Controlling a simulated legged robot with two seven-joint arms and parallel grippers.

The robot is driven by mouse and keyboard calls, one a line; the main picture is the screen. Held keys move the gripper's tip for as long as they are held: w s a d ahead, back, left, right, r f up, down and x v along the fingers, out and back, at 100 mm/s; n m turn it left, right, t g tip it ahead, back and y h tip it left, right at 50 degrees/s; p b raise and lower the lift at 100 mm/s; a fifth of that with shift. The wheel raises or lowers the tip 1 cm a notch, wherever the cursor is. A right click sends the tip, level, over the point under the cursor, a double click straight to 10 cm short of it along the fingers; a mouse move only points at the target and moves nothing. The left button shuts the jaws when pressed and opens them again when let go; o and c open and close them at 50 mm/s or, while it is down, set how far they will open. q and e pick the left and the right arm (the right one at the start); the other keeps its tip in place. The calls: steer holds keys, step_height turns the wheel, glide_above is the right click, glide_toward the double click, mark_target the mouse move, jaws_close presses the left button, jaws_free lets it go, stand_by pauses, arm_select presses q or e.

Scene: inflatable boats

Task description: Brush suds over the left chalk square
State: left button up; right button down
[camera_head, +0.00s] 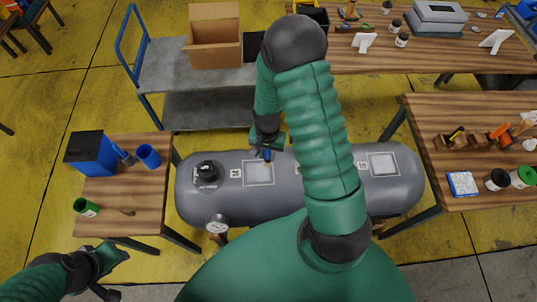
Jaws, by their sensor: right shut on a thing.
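The grey inflatable tube (315,198) lies across the middle. The left chalk square (258,175) is a pale, whitish patch outlined on its upper side. A second chalk square (382,164) lies further right. My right gripper (266,153) points down at the far edge of the left square and is shut on a small, partly blue thing, mostly hidden by the gripper; whether it touches the tube I cannot tell. My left gripper (104,291) is low at the left, away from the tube; its fingers are too small to read.
A small wooden table (150,213) at left holds a blue box (91,153), a blue cup (148,156) and a green can (85,207). A black valve (207,172) and a gauge (217,226) are at the tube's left end. A cart (165,66) stands behind.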

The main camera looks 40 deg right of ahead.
steer(key=shift+r+p, duration=0.3)
steer(key=shift+r, duration=0.45)
steer(key=shift+s+d+r+p, duration=0.1)
steer(key=shift+d+r+p, duration=0.15)
steer(key=shift+r+p, duration=0.05)
steer(key=shift+s+d+r, duration=0.1)
steer(key=shift+d+r, duration=0.1)
steer(key=shift+r, duration=0.1)
steer(key=shift+d+p, duration=0.3)
steer(key=shift+p, duration=0.05)
steer(key=shift+a, duration=0.25)
steer(key=shift+a+r, duration=0.15)
steer(key=shift+a, duration=0.15)
arm_select(q)
steer(key=v, duration=0.2)
steer(key=shift+s+d+r, duration=0.15)
steer(key=shift+r, duration=0.2)
steer(key=shift+d, duration=0.1)
arm_select(e)
steer(key=shift+d, duration=0.15)
